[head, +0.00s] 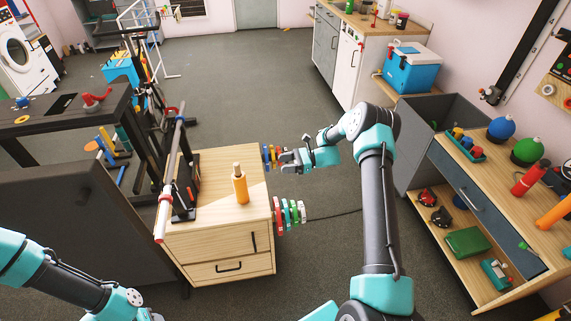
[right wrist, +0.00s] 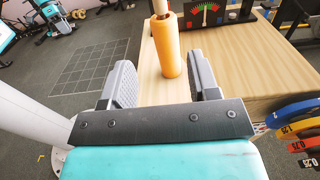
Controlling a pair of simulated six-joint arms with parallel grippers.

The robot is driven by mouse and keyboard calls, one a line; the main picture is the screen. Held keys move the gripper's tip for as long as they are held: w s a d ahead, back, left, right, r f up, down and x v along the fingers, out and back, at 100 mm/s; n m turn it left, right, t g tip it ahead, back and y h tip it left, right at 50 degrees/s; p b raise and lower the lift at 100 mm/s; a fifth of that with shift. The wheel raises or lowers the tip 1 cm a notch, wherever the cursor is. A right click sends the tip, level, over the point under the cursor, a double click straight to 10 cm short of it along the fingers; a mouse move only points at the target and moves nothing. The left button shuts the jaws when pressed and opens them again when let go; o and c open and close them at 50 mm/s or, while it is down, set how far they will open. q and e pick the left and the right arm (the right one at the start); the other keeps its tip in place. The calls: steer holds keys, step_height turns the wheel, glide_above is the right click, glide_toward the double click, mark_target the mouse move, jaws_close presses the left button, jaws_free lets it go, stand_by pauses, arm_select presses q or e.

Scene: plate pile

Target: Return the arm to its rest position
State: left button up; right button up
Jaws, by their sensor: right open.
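My right arm reaches up the middle of the head view, and its open gripper (head: 285,163) is just right of the wooden cabinet (head: 215,223), near its back right edge. In the right wrist view the two grey fingers (right wrist: 163,78) stand wide apart with nothing between them. An orange cylinder (head: 240,188) with a thinner peg on top stands upright on the cabinet. In the right wrist view the cylinder (right wrist: 167,48) shows beyond the fingertips, apart from them as far as I can tell. My left arm shows at the bottom left; its gripper is out of frame.
Coloured plates (head: 290,211) hang at the cabinet's right side, with more (head: 268,155) farther back. A dark stand (head: 185,187) with a gauge is left of the cylinder. A workbench with a shelf (head: 470,190) is at the right. Open floor (head: 330,230) lies between.

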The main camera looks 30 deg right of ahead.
stand_by(0.3)
steer(key=s+a+f+n+g+h, duration=0.35)
steer(key=s+a+f, duration=0.2)
steer(key=s, duration=0.25)
steer(key=s+a+f+n+g+h, duration=0.3)
steer(key=s+a+f+h, duration=0.15)
steer(key=s+f, duration=0.3)
steer(key=s+a+n+h, duration=0.2)
steer(key=s+n, duration=0.4)
steer(key=s+a+r+n+t+h, duration=0.1)
steer(key=s+a+n+h, duration=0.2)
steer(key=s+n, duration=0.4)
steer(key=shift+s+a+r, duration=0.2)
steer(key=shift+a+r, duration=0.1)
steer(key=shift+n+t, duration=0.25)
